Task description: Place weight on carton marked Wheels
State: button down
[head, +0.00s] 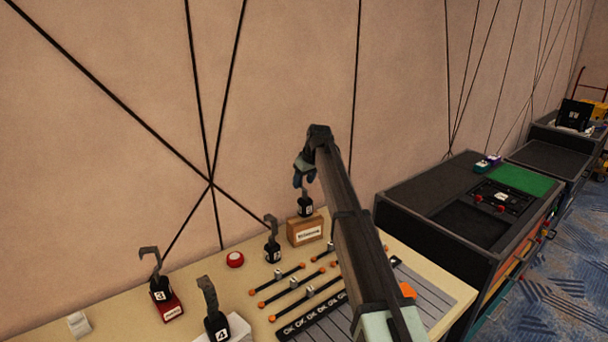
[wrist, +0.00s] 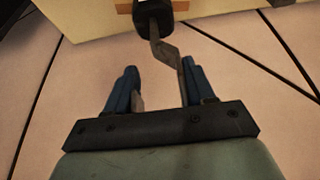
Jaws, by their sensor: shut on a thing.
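My gripper (head: 304,180) is at the far end of the table by the wall, over a brown carton (head: 305,230) with a white label too small to read surely. It is shut on the hook of a black weight (head: 305,206); in the wrist view the hook (wrist: 168,52) runs up to the blue fingers (wrist: 155,85), close against the right one. The weight is at the carton's top; I cannot tell whether it rests there or hangs just above. Other hooked black weights are one marked 3 (head: 158,291), one marked 4 (head: 216,326) and one (head: 272,252) nearer the middle.
Weight 3 stands on a red carton (head: 172,309), weight 4 on a white carton (head: 239,327). A red button (head: 235,259), orange-ended slider rods (head: 290,293) and a black strip marked OK (head: 310,317) lie on the table. Dark consoles (head: 430,190) stand to the right.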

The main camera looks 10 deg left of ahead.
jog(key=shift+f, duration=0.9)
jog(key=shift+c, duration=2)
grip_release()
jog(key=v, duration=1.2)
jog(key=shift+o, duration=0.4)
